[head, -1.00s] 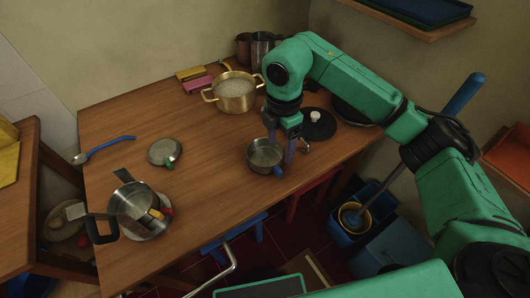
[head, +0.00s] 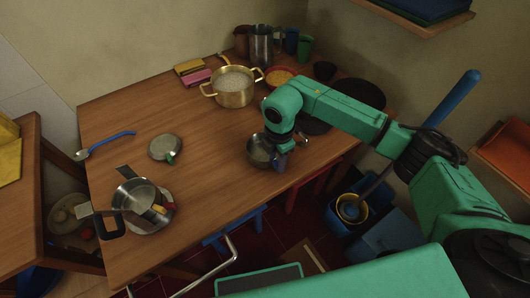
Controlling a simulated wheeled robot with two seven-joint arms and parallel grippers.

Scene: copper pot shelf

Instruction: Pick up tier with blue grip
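A small round metal tier (head: 258,151) sits on the wooden table, right of the middle. Its blue grip was visible on the near right side earlier; now my gripper mostly covers that spot. My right gripper (head: 280,162) points down at the tier's right near edge, with its fingers low around the grip's place. I cannot tell whether they are shut on the grip. My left gripper is not in view. Other metal tiers (head: 136,195) with a red and a yellow grip stand at the table's near left. A round lid (head: 165,147) with a green grip lies behind them.
A brass pot (head: 234,90) stands behind the tier. Metal jugs (head: 260,46), cups and an orange-filled bowl (head: 280,76) stand at the back. A spoon with a blue handle (head: 108,145) lies left. The table's middle is clear.

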